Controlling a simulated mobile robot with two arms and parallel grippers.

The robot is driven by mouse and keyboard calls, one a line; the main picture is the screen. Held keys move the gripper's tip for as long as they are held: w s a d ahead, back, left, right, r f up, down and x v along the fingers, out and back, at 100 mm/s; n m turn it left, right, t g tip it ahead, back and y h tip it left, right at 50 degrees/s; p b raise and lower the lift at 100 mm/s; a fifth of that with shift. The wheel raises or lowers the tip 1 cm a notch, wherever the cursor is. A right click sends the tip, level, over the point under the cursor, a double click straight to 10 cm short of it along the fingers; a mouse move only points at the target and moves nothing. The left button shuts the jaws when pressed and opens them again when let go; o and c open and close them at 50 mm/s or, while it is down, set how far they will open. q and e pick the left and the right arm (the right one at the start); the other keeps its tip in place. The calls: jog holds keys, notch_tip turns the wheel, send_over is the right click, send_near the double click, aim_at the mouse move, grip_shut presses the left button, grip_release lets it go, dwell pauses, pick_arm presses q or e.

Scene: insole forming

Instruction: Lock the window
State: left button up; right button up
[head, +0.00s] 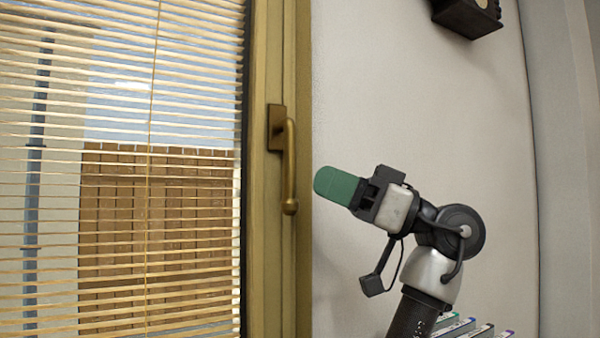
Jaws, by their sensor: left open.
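The window (246,230) has a gold-brown frame and fills the left of the head view. Its brass handle (290,170) is mounted on the frame's right upright, and its lever hangs straight down from the base plate. My left gripper (336,185) has green fingertips pointing left toward the handle. It is just right of the lever in the picture, with a small gap between them, and holds nothing that I can see. It is open, though the fingers overlap from this angle. My right gripper is not in view.
Horizontal slatted blinds (120,120) cover the glass, with a wooden fence beyond. A plain pale wall (420,100) lies right of the frame. A dark box-like fixture (468,15) is at the top right. Several upright spines, like books or binders (480,331), stand at the bottom right.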

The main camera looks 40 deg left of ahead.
pick_arm(q)
jog(key=v, duration=0.5)
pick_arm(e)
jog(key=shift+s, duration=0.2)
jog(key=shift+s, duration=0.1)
